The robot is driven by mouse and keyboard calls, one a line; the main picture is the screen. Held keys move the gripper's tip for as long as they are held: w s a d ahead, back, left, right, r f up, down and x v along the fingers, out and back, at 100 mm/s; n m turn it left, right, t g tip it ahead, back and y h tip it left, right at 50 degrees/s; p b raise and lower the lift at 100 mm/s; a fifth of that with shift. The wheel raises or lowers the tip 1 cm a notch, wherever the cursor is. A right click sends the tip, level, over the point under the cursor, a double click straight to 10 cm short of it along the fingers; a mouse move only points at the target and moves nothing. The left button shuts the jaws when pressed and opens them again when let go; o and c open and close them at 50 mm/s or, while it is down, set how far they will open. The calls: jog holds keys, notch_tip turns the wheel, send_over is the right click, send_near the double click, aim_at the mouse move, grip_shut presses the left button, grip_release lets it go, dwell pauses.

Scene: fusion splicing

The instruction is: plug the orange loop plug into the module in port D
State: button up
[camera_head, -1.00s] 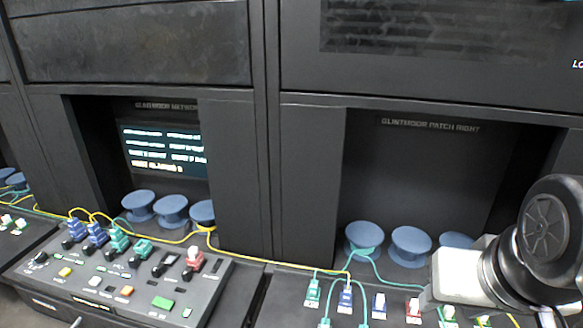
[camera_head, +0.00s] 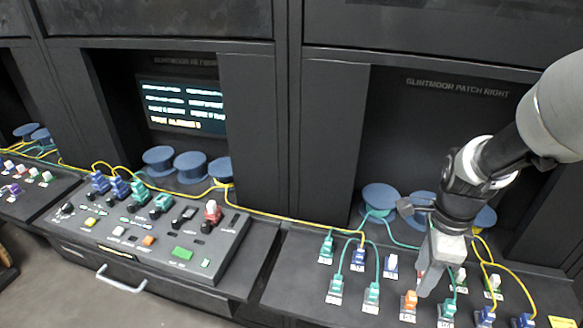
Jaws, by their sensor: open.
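An orange plug (camera_head: 408,300) stands upright in the row of plugs on the right-hand panel. It may be the orange loop plug; its loop cannot be made out. My gripper (camera_head: 428,287) points down just to the right of it, and I cannot tell whether they touch. The gripper is open, though its fingertips are small in view. On the left console stand two blue modules and two teal ones, with a teal module (camera_head: 160,203) fourth from the left. The port letters are too small to read, so I cannot tell which port is D.
Green plugs (camera_head: 336,288) and blue ones (camera_head: 391,264) stand close around the orange plug, with teal and yellow cables between them. A red and white module (camera_head: 212,211) sits at the console's right end. Blue spools (camera_head: 380,197) stand in the recess behind.

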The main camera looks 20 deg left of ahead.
aim_at(413, 296)
notch_tip(413, 296, down, 9)
jog(key=b, duration=0.7)
jog(key=shift+r, duration=0.1)
dwell(1.2)
grip_shut()
jog(key=shift+r+p, duration=2.85)
jog(key=shift+r, duration=0.15)
